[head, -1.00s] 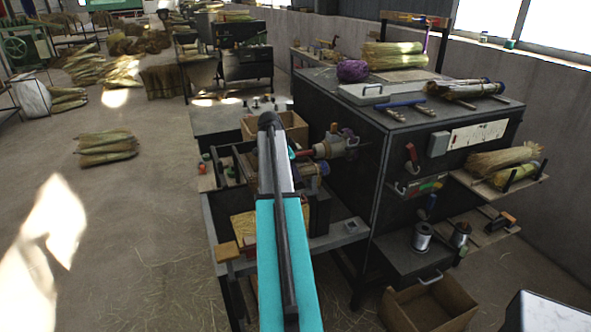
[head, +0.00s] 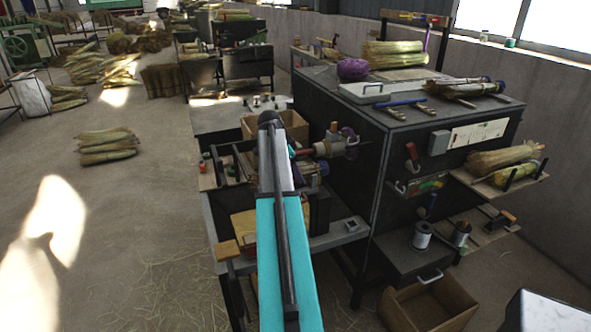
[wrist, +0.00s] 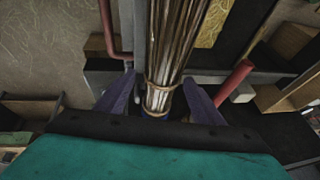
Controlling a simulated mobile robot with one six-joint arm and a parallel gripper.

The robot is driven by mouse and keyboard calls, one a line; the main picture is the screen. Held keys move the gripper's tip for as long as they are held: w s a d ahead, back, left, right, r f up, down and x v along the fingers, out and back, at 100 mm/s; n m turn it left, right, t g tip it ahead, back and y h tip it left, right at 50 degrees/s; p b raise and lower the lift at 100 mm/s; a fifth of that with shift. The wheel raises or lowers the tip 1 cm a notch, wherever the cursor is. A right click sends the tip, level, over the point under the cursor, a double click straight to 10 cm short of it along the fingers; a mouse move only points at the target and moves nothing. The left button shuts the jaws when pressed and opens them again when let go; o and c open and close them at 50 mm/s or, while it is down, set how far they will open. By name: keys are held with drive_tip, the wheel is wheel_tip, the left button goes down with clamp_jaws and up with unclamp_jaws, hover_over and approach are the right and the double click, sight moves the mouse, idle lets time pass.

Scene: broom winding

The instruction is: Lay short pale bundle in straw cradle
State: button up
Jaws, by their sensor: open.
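In the wrist view, a bound straw bundle (wrist: 178,42) runs lengthwise from the top edge to between the fingers of my gripper (wrist: 158,98). Its tied end is pale, with twine around it; the rest is streaked brown. The fingers stand apart, one on each side of it, and I cannot tell if either touches it. In the head view my arm hides the gripper and this bundle. A shelf with dark upright posts (head: 544,176) at the right holds straw bundles (head: 503,157); it may be the straw cradle, but I cannot tell for sure.
The dark machine cabinet (head: 345,200) stands right of my arm, with hammers (head: 405,102), a purple ball (head: 352,69) and more straw on top. An open cardboard box (head: 430,304) is on the floor. A red bar (wrist: 234,82) rises near the right finger.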

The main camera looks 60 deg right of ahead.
drive_tip(key=b+v, duration=0.3)
drive_tip(key=v, duration=1.1)
drive_tip(key=shift+b, duration=0.35)
idle(0.7)
